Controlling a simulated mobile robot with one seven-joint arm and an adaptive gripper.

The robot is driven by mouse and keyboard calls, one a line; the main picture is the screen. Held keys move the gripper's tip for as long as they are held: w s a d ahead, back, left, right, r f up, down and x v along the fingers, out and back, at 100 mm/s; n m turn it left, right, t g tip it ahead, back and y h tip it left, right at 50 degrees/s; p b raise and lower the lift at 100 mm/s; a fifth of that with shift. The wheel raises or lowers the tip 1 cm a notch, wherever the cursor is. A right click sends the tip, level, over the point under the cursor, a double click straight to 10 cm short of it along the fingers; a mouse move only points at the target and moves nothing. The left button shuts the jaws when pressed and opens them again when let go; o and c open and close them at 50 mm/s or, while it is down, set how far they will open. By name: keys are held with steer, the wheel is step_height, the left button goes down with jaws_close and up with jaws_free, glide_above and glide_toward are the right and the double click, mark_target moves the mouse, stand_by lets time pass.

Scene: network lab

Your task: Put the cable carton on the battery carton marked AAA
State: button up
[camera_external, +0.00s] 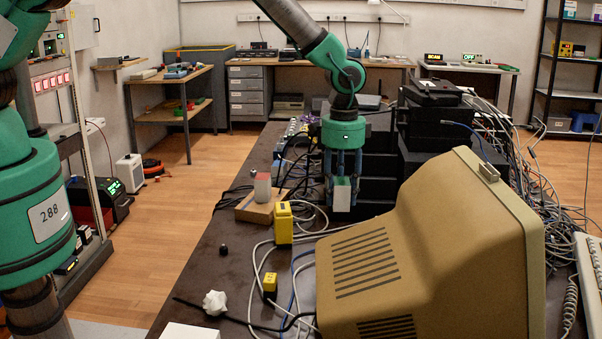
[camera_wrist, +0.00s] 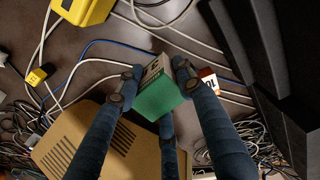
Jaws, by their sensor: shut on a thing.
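My gripper (camera_external: 343,178) is shut on a small carton (camera_external: 342,194) with white and green faces, held above the dark table. In the wrist view the fingers (camera_wrist: 162,88) grip this carton (camera_wrist: 160,99); its white side bears dark print that I cannot read. I take it for the cable carton. A white and red carton (camera_wrist: 209,79) with partly visible letters stands just beyond the right finger in the wrist view. A grey box with a reddish top (camera_external: 262,187) stands on a brown carton (camera_external: 258,211) to the left. I cannot read an AAA mark anywhere.
A big beige monitor (camera_external: 430,255) fills the right foreground. Yellow blocks (camera_external: 283,222), a white crumpled piece (camera_external: 214,302) and loose cables lie left of it. Black equipment (camera_external: 377,157) stands behind my gripper. The table's left front (camera_external: 215,262) is mostly bare.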

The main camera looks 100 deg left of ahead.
steer(key=s+d+r+b, duration=0.1)
steer(key=s+d, duration=0.4)
steer(key=d, duration=0.4)
steer(key=s+d+r, duration=0.1)
steer(key=s+d, duration=0.4)
steer(key=d, duration=0.4)
steer(key=s+d+r+b, duration=0.1)
steer(key=s+d+r, duration=0.1)
steer(key=s+d, duration=0.5)
steer(key=s+d+b, duration=0.1)
steer(key=s+d, duration=0.6)
steer(key=s, duration=0.3)
steer(key=s+d, duration=0.7)
steer(key=s, duration=0.4)
steer(key=shift+s+m+b, duration=0.25)
steer(key=shift+m+b, duration=0.15)
steer(key=shift+f, duration=0.15)
steer(key=b, duration=0.2)
glide_above(188, 336)
steer(key=shift+f, duration=0.7)
